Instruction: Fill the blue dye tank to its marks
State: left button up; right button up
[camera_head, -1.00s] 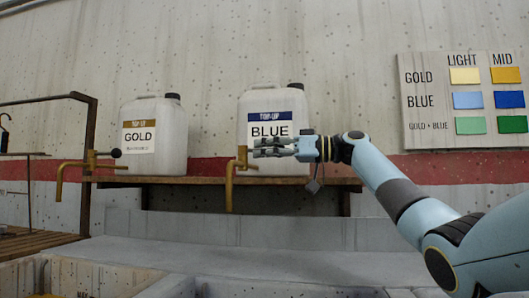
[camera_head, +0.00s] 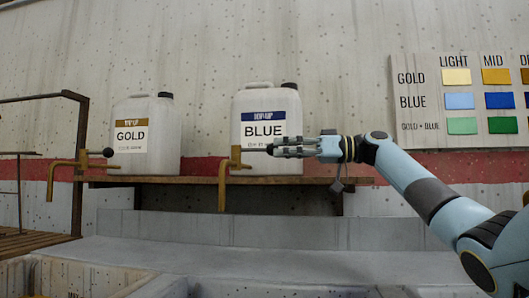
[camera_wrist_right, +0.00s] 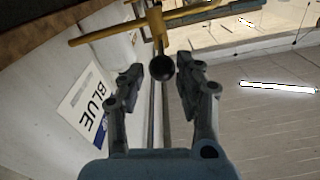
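The white BLUE top-up jug (camera_head: 285,103) stands on the wall shelf; its label also shows in the right wrist view (camera_wrist_right: 88,103). Its brass tap (camera_head: 233,165) hangs at the shelf's front, spout down. In the right wrist view, the tap's black ball knob (camera_wrist_right: 162,67) lies between my right gripper's fingertips (camera_wrist_right: 158,75), close to the right finger. My right gripper (camera_head: 275,148) is open and comes from the right at knob height. Basin rims (camera_head: 95,275) show along the bottom edge; the dye level and marks are not visible. My left gripper is out of view.
The GOLD jug (camera_head: 147,130) and its brass tap (camera_head: 82,165) are to the left on the same shelf (camera_head: 200,182). A metal frame (camera_head: 82,130) stands at far left. A colour chart (camera_head: 420,120) hangs on the right wall. The ledge (camera_head: 300,268) below is clear.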

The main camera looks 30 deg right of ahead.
jog(key=v, duration=0.5)
jog(key=shift+s+d, duration=0.15)
